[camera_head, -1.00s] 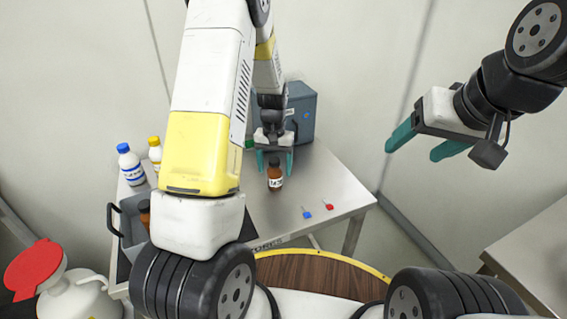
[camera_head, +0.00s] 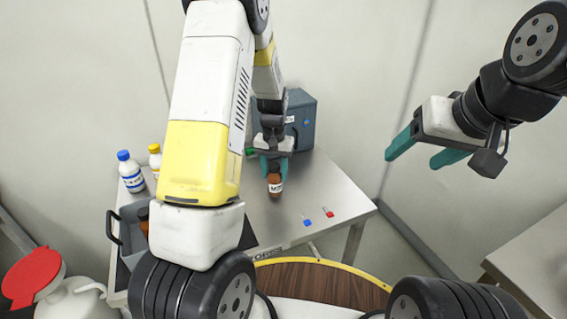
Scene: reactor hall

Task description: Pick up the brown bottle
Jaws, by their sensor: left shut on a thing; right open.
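The brown bottle (camera_head: 275,185) with a white label stands upright on the steel table, or just above it; I cannot tell which. My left gripper (camera_head: 274,167) is shut on its upper part from above, and the teal fingers hide the cap and neck. My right gripper (camera_head: 425,152) is open and empty, held in the air to the right, well away from the table. A second brown bottle (camera_head: 144,218) sits in the grey tray at the left, mostly hidden by my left arm.
The steel table (camera_head: 325,180) is clear on its right half except for a blue piece (camera_head: 308,222) and a red piece (camera_head: 328,212). A grey-blue box (camera_head: 301,118) stands behind. A blue-capped bottle (camera_head: 131,172) and a yellow-capped bottle (camera_head: 155,158) stand left, near the tray (camera_head: 131,233).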

